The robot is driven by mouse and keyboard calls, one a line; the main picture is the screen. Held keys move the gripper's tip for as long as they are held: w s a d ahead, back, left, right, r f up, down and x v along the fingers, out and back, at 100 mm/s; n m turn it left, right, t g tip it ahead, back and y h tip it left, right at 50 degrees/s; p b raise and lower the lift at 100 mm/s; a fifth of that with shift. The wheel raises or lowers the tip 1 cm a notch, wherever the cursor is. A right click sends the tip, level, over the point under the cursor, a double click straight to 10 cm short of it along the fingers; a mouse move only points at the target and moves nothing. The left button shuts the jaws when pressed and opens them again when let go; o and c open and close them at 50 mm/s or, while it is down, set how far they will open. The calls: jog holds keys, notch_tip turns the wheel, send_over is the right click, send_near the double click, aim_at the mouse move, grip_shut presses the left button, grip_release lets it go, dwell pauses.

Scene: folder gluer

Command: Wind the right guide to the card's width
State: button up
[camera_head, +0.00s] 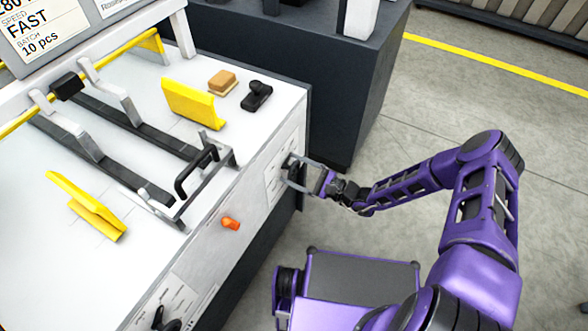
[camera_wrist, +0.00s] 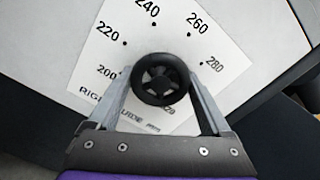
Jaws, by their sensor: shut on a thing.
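My gripper (camera_head: 303,177) is at the front panel, its fingers on either side of a black round handwheel (camera_wrist: 160,80) with spokes. It is shut on the handwheel. The wheel sits on a white dial (camera_wrist: 124,42) lettered "RIGHT GUIDE", partly covered, with marks from 200 through 280. I cannot make out a pointer on the wheel. Two yellow guides stand on the white bed; the upper one (camera_head: 193,103) is on the handwheel's side, the lower one (camera_head: 90,210) farther left. A job card (camera_head: 40,32) at top left reads "FAST" and "10 pcs"; its upper lines are cut off.
An orange knob (camera_head: 230,223) sticks out of the front panel. A second black knob (camera_head: 165,320) is low on it. A brown block (camera_head: 222,82) and a black tool (camera_head: 256,95) lie on the bed. A dark cabinet (camera_head: 335,95) stands behind. The floor at right is clear.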

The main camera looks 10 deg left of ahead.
jog(key=n+p, duration=0.1)
jog(key=n, duration=0.5)
jog(key=shift+w+d+n, duration=0.1)
jog(key=shift+n, duration=0.2)
dwell(0.5)
jog(key=o, duration=1.2)
jog(key=shift+c, duration=0.2)
jog(key=v, duration=1.7)
jog(key=shift+d+p, duration=0.15)
jog(key=shift+p, duration=0.25)
jog(key=shift+n, duration=0.3)
